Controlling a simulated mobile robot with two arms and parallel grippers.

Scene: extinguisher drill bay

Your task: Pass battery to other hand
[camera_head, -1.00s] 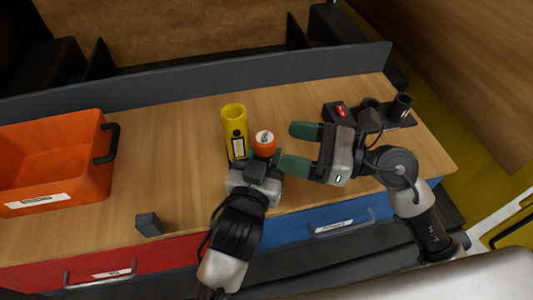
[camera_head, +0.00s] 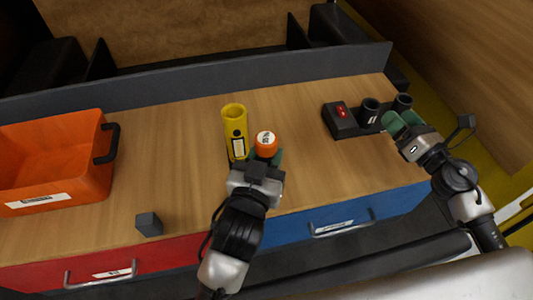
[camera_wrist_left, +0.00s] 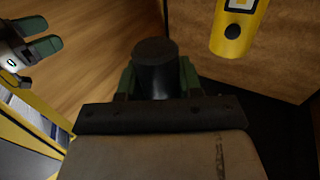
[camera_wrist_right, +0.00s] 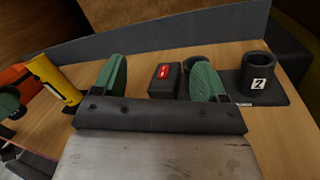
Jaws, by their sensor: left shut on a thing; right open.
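The battery (camera_head: 266,143), with an orange top and white label, stands upright in my left gripper (camera_head: 266,158). In the left wrist view the battery is a dark cylinder (camera_wrist_left: 156,72) between the two green fingers. The gripper is shut on it, just right of a yellow flashlight body (camera_head: 235,133) with an open top. My right gripper (camera_head: 402,120) is open and empty, at the right end of the table, well apart from the battery. It shows at the left of the left wrist view (camera_wrist_left: 38,48).
A dark charger with a red switch (camera_head: 341,115) and two cups (camera_head: 369,108) is at the back right, close to my right gripper. An orange bin (camera_head: 60,150) is at left, a grey cube (camera_head: 149,224) at front left. Red and blue drawers (camera_head: 322,222) are below.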

